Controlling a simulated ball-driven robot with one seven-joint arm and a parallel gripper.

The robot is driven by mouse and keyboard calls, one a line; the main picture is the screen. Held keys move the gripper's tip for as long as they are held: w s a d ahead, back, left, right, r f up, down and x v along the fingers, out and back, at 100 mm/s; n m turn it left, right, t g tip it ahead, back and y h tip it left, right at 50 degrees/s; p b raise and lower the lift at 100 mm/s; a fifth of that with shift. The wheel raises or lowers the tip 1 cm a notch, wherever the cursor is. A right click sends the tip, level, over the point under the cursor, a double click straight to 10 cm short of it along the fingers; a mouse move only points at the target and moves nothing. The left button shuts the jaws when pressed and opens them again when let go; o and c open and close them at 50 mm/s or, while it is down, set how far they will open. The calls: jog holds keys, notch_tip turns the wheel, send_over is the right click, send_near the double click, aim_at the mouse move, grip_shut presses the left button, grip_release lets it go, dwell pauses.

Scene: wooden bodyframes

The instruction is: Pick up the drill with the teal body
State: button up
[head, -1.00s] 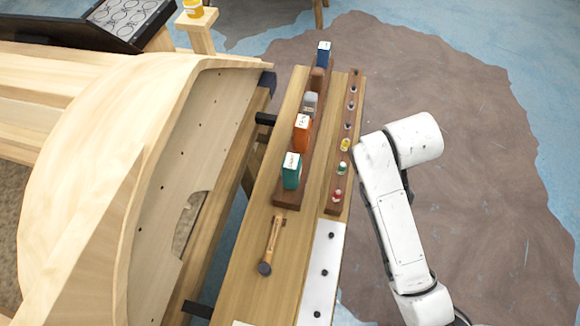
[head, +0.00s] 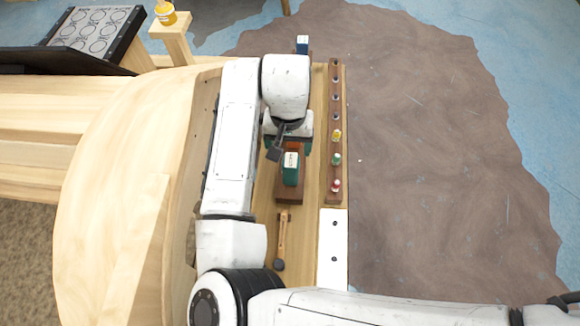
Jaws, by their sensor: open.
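The teal drill (head: 291,168) stands upright near the front end of the dark wooden rack (head: 290,195) on the workbench, with a white label on its top. My gripper (head: 275,153) is open and just above and left of the teal drill, with its dark fingers pointing down-left in the picture. I cannot tell whether the fingers touch the drill. No object shows between them. My wrist and arm hide the middle of the rack, where the orange and grey drills stood. The blue drill (head: 302,44) shows at the far end.
A narrow wooden strip (head: 333,196) with several small coloured bits runs along the right of the bench. The large curved wooden frame (head: 110,170) is close on the left. Brown floor on the right is clear.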

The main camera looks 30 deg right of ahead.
aim_at(288, 161)
notch_tip(288, 161, down, 5)
jog(key=b, duration=0.4)
jog(key=shift+a+f+b, duration=0.1)
jog(key=shift+f+b, duration=0.1)
jog(key=shift+b, duration=0.1)
jog(key=f+b, duration=0.1)
jog(key=f, duration=0.1)
jog(key=f+b, duration=0.1)
jog(key=b, duration=0.1)
jog(key=f+b, duration=0.2)
jog(key=shift+s+d+f, duration=0.1)
jog(key=shift+d+f, duration=0.2)
jog(key=shift+d, duration=0.1)
jog(key=shift+r, duration=0.1)
jog(key=shift+c, duration=0.4)
jog(key=c, duration=1.2)
jog(key=shift+r, duration=0.15)
